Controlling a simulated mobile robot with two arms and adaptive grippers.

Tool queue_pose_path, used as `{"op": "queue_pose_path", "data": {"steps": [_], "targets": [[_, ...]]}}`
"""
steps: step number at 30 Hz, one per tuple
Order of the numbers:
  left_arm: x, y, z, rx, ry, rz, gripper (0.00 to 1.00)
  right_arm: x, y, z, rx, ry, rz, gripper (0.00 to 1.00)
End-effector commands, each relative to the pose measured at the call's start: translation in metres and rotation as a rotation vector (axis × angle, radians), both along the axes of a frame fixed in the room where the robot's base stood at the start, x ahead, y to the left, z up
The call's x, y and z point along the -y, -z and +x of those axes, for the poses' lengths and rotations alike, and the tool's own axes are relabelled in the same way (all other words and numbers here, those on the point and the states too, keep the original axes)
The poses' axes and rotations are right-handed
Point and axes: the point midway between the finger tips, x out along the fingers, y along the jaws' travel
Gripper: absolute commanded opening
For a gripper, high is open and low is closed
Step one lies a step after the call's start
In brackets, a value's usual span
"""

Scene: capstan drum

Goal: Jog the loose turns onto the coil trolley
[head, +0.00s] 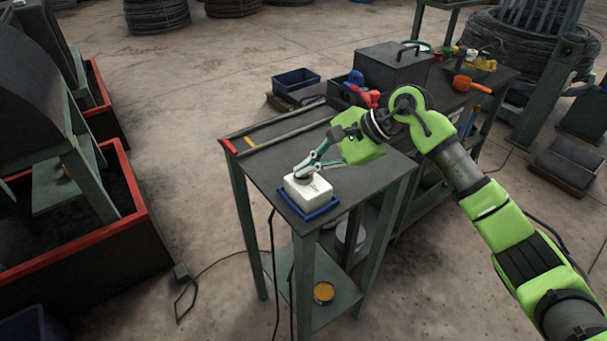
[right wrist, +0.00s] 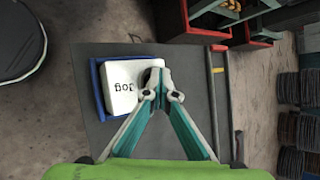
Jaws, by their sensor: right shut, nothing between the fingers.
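A white box (head: 308,193) sits in a shallow blue tray (head: 322,213) on the near end of a dark-topped table. In the right wrist view the box (right wrist: 120,95) carries the word "Jog". My right gripper (head: 304,170) is shut and empty, its tips over the box top. In the right wrist view its tips (right wrist: 157,82) overlap a dark round part at the box's edge; I cannot tell whether they touch it. A wire coil (head: 515,48) sits around green posts at upper right. My left gripper is out of view.
The table (head: 265,172) also holds a long bar with a red end (head: 228,146). Behind it are a grey toolbox (head: 393,65) and an orange-handled item (head: 463,83). Red-rimmed bins (head: 75,238) with dark machinery stand left. A cable lies on the open floor.

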Motion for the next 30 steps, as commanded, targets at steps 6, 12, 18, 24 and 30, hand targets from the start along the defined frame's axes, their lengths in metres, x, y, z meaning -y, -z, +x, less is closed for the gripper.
{"op": "queue_pose_path", "data": {"steps": [6, 12, 18, 24, 30], "targets": [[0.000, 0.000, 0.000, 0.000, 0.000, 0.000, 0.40, 0.000, 0.002, 0.000, -0.002, 0.000, -0.002, 0.00], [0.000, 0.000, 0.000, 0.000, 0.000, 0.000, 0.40, 0.000, -0.001, 0.000, -0.001, 0.001, -0.003, 0.00], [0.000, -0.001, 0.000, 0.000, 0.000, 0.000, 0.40, 0.000, -0.012, 0.001, 0.001, 0.000, -0.002, 0.00], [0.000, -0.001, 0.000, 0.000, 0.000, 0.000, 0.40, 0.000, -0.017, 0.000, -0.001, -0.001, -0.001, 0.00], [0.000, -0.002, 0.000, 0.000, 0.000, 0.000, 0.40, 0.000, -0.017, 0.000, -0.001, -0.001, -0.001, 0.00]]}}
